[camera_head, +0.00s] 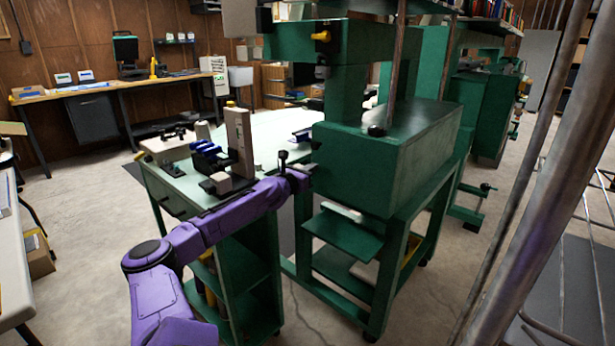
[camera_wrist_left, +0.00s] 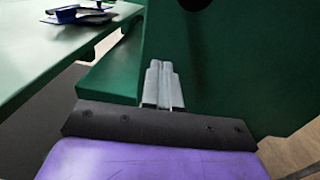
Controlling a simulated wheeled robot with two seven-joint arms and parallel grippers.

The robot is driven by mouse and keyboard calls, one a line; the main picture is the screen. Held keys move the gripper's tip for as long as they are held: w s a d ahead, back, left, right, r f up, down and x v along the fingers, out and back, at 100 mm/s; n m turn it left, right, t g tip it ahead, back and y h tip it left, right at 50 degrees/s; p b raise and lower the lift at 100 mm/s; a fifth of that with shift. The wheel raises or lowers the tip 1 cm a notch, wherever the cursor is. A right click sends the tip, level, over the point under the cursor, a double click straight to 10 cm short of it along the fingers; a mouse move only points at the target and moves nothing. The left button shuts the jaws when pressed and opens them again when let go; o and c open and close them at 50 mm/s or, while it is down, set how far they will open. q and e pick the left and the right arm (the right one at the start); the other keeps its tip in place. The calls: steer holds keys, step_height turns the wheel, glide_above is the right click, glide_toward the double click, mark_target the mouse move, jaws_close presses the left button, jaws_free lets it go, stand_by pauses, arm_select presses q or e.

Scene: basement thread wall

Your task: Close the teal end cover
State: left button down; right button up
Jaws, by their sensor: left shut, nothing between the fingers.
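The green machine (camera_head: 390,160) stands in the middle of the head view, with a large box-shaped body on a green frame. Its near left end is a flat green panel, which I take for the teal end cover (camera_head: 335,165); I cannot tell how far open it stands. In the left wrist view a large green panel (camera_wrist_left: 235,75) with a dark round hole fills the right side. My left gripper (camera_head: 307,172) is at the left edge of this end. Its grey fingers (camera_wrist_left: 162,75) are shut, empty, close in front of the green surface; contact is unclear. My right gripper is not in view.
A pale green bench (camera_head: 270,135) with a vise (camera_head: 208,158) and a beige post stands left of the machine, beneath my arm. A green shelf (camera_head: 343,233) juts out below the machine's body. Metal poles (camera_head: 530,170) cross the right side. Concrete floor is open at the lower middle.

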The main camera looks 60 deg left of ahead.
arm_select(q)
steer(key=shift+w+a+r, duration=0.15)
steer(key=shift+a+r, duration=0.05)
steer(key=shift+r, duration=0.2)
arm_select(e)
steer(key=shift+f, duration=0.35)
arm_select(q)
steer(key=shift+r, duration=0.1)
steer(key=p+v, duration=0.4)
steer(key=v, duration=0.6)
steer(key=shift+s+f, duration=0.3)
steer(key=shift+f, duration=0.15)
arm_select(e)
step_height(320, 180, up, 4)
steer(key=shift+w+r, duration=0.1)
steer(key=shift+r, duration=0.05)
arm_select(q)
steer(key=shift+d, duration=0.1)
